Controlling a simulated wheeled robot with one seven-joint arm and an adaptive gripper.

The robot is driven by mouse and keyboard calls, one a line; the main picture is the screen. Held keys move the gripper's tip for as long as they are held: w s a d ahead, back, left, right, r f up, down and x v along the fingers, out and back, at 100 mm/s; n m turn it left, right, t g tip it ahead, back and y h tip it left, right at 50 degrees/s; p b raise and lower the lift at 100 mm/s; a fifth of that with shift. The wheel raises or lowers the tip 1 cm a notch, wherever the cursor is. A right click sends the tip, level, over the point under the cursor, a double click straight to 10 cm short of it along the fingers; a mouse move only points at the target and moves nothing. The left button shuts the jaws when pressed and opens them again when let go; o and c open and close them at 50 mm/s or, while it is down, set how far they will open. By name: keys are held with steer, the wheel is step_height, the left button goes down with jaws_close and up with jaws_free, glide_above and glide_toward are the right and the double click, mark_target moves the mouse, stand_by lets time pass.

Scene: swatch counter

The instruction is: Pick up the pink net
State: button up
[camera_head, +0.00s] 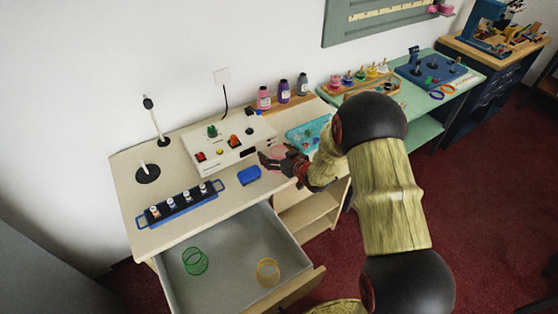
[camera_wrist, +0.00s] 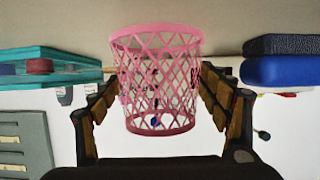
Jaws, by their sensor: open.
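The pink net (camera_wrist: 155,122) is an open lattice basket, seen large in the middle of the wrist view. My gripper (camera_wrist: 158,92) is open, with one finger on each side of the net. Whether the fingers touch it I cannot tell. In the head view my gripper (camera_head: 275,160) is low over the cream counter, and a small part of the pink net (camera_head: 279,151) shows beside it; the rest is hidden behind the gripper.
A blue box (camera_head: 249,175) lies left of my gripper, and a teal tray (camera_head: 297,136) lies to its right. A white switch panel (camera_head: 220,150) stands behind. Below, an open drawer (camera_head: 222,290) holds a green net (camera_head: 195,262) and a yellow net (camera_head: 268,272).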

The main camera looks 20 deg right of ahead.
steer(key=shift+w+a+f, duration=0.1)
steer(key=shift+w+f, duration=0.15)
steer(key=shift+w, duration=0.2)
steer(key=shift+c, duration=0.8)
steer(key=c, duration=0.7)
steer(key=shift+c, duration=0.7)
steer(key=shift+r, duration=0.1)
